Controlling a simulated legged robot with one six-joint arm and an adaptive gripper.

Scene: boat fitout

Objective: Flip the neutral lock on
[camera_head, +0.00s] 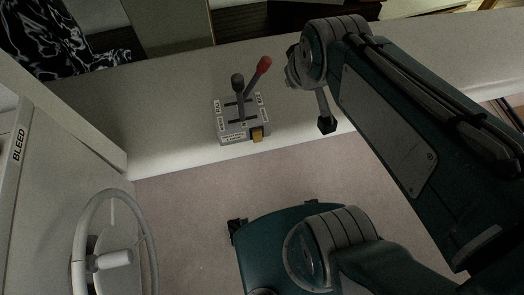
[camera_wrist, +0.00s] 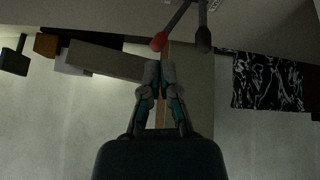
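The grey control box (camera_head: 238,125) sits on the pale ledge, with a black-knobbed lever (camera_head: 238,84) and a red-knobbed lever (camera_head: 263,65) rising from slots in its top. A small yellow-brown tab (camera_head: 257,134), apparently the neutral lock, is on its front face at the right; its exact setting is too small to tell. In the wrist view my gripper (camera_wrist: 159,66) has its fingers together and nothing held, with the red knob (camera_wrist: 158,42) and black knob (camera_wrist: 203,40) beyond the tips. The tab does not show there.
A white steering wheel (camera_head: 113,255) stands at the lower left, near a panel marked BLEED (camera_head: 19,145). The pale ledge (camera_head: 170,100) is bare around the box. A black-and-white patterned cloth (camera_head: 50,35) lies at the back left. Floor (camera_head: 190,200) in front of the ledge is open.

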